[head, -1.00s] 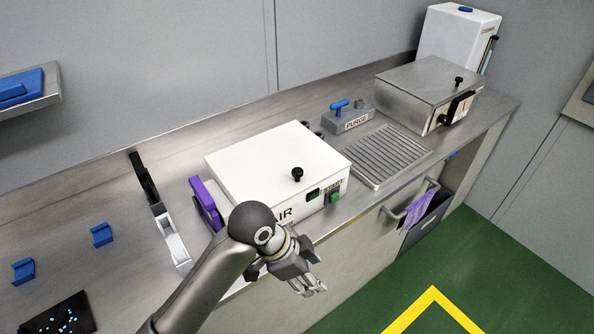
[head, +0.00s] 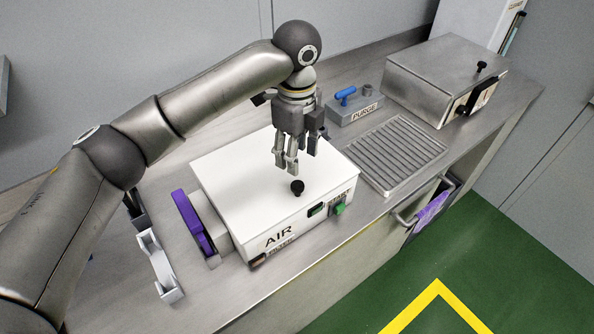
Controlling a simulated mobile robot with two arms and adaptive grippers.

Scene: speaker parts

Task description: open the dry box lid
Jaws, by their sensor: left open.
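A white box (head: 240,190) marked AIR stands on the steel counter with its flat lid down. A black knob (head: 297,187) stands up near the lid's front edge. A steel box (head: 440,75) at the back right also has a closed top with a black knob (head: 481,67). I read no dry box label on either. My left gripper (head: 294,162) is open and empty, pointing down over the white lid, just above and behind its knob in the picture. I cannot tell the exact height gap. My right gripper is not in view.
A purple-handled part (head: 193,224) sits left of the white box, near a pale grey holder (head: 158,264). A PURGE block (head: 354,107) with a blue lever stands behind a ribbed tray (head: 395,153). A bin with purple cloth (head: 433,207) hangs at the counter front.

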